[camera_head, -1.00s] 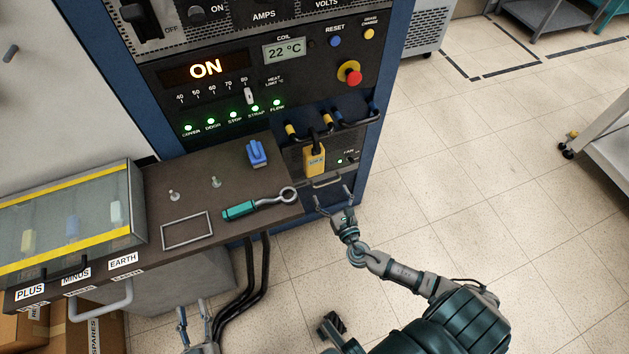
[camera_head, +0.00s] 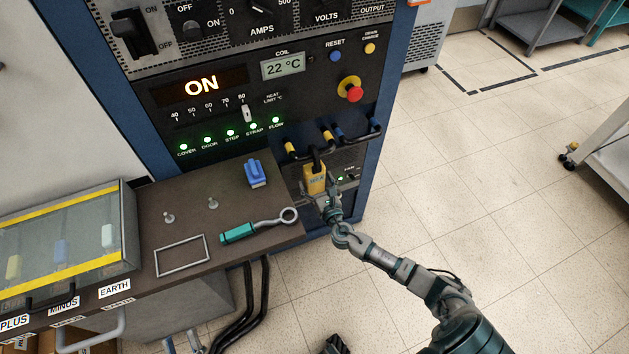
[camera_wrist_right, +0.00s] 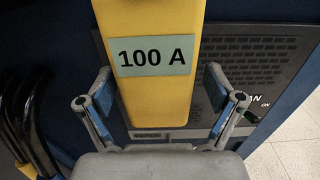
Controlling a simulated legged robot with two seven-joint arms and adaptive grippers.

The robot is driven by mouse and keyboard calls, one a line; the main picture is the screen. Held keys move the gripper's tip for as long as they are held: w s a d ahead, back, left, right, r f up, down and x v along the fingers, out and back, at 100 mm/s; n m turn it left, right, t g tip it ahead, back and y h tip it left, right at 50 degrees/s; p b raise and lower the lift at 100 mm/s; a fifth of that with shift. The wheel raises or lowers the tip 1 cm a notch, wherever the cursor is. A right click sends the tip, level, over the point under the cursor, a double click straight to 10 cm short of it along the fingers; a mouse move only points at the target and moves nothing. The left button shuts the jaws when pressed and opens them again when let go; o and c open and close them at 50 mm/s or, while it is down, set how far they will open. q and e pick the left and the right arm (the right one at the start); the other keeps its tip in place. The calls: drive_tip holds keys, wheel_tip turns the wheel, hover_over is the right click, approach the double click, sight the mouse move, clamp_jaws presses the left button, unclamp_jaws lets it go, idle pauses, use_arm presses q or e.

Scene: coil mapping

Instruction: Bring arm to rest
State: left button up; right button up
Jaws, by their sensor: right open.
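My right gripper (camera_head: 322,188) is at the yellow block (camera_head: 314,178) hanging on the front of the cabinet. In the right wrist view the block (camera_wrist_right: 160,95) carries a green "100 A" label. The open fingers of my right gripper (camera_wrist_right: 158,80) stand on either side of it, with gaps visible at both sides. My left gripper (camera_head: 183,343) shows only its fingertips at the bottom edge, apart, with nothing seen between them; the rest is cut off.
The shelf (camera_head: 190,222) holds a blue block (camera_head: 255,173), a teal-handled ring tool (camera_head: 240,232) and a clear-covered box (camera_head: 60,240). Black cables hang below.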

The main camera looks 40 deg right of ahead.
sight(317, 179)
use_arm(q)
drive_tip(key=shift+a, duration=0.25)
use_arm(e)
drive_tip(key=shift+w+a+r, duration=0.1)
drive_tip(key=shift+a+r, duration=0.05)
drive_tip(key=shift+a, duration=0.1)
drive_tip(key=shift+c, duration=0.9)
drive_tip(key=shift+d, duration=0.1)
drive_tip(key=c, duration=1.2)
drive_tip(key=shift+r+p, duration=1.65)
drive_tip(key=shift+r, duration=0.05)
use_arm(q)
drive_tip(key=shift+t, duration=0.3)
wheel_tip(317, 179, up, 5)
drive_tip(key=shift+s+d+f, duration=0.1)
